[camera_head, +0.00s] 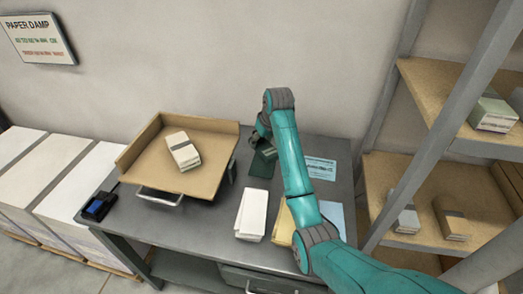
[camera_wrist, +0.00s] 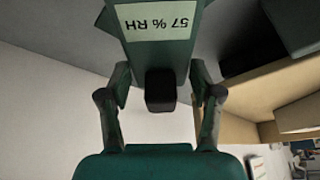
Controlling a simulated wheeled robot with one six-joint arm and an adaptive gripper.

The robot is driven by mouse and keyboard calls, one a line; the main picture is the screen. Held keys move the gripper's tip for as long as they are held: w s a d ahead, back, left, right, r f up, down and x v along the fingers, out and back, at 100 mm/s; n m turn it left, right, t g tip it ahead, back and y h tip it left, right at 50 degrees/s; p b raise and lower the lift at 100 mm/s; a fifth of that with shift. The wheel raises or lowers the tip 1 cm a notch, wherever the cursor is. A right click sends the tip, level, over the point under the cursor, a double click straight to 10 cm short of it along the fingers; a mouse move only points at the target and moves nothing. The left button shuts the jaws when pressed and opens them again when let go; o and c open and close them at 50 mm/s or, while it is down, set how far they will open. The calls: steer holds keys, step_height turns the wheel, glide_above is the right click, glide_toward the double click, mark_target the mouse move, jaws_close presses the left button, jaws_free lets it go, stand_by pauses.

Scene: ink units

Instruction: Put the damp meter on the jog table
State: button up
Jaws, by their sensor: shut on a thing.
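The damp meter (camera_wrist: 165,55) is a dark green block with a pale label reading "57 % RH", upside down in the wrist view. My gripper (camera_wrist: 160,92) is shut on it, a finger on each side. In the head view my gripper (camera_head: 264,143) is at the back of the grey bench, right of the jog table, and partly hidden by my arm. The jog table (camera_head: 145,137) is a tan, tilted tray with raised back and left walls. A banded paper stack (camera_head: 182,150) lies on it. Its tan side (camera_wrist: 245,118) shows at right in the wrist view.
A white paper stack (camera_head: 251,215) and a yellow one (camera_head: 281,225) lie at the bench front. A dark device with a blue screen (camera_head: 97,207) is at left. Shelves (camera_head: 440,100) stand at right. The tray has bare room around its stack.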

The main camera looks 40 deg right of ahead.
mark_target(262, 150)
steer(key=shift+f, duration=2.45)
steer(key=shift+f, duration=0.1)
steer(key=o, duration=1.3)
steer(key=v, duration=1.2)
